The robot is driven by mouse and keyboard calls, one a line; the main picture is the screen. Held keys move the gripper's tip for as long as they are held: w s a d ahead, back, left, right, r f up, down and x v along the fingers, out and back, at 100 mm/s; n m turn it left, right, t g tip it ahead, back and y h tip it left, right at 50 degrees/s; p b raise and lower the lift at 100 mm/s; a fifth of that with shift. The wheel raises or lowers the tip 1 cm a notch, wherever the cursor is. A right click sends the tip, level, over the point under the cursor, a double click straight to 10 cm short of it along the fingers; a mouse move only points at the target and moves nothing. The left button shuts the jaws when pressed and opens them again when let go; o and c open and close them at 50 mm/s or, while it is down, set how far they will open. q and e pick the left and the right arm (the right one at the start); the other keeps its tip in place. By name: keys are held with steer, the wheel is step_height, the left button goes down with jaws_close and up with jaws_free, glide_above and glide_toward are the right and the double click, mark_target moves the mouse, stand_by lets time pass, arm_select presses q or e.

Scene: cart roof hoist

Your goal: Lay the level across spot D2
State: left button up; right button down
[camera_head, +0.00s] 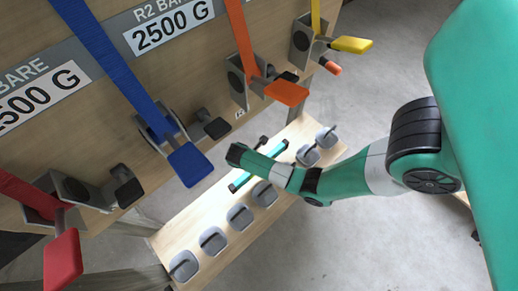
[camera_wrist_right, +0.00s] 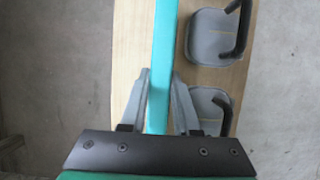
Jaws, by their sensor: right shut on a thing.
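The level is a slim teal bar. In the right wrist view the level (camera_wrist_right: 163,45) stands between the two grey fingers of my right gripper (camera_wrist_right: 158,82), which are shut on it. Above the fingers it runs out of the top of the picture, over the wooden shelf. In the head view a teal bar (camera_head: 240,183), apparently the level, shows on either side of my right arm, over the shelf; the arm hides its middle and my fingers. I cannot tell whether it touches the shelf. No D2 marking is readable. My left gripper is not in view.
The wooden shelf (camera_head: 175,234) carries several grey weights with dark handles, such as this one (camera_head: 212,240). Above, a wooden panel (camera_head: 120,90) bears 2500 G labels and blue, orange, yellow and red straps over brackets with coloured pads. Grey floor lies around the shelf.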

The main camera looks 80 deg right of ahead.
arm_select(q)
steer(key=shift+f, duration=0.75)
arm_select(e)
step_height(320, 180, down, 2)
steer(key=shift+f, duration=0.15)
step_height(320, 180, down, 4)
steer(key=b, duration=0.3)
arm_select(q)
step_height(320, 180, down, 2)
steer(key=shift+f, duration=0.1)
arm_select(e)
steer(key=shift+r, duration=0.3)
steer(key=shift+w+f, duration=0.1)
steer(key=shift+f, duration=0.1)
steer(key=c, duration=0.6)
jaws_free()
steer(key=shift+c, duration=0.2)
steer(key=shift+r, duration=0.15)
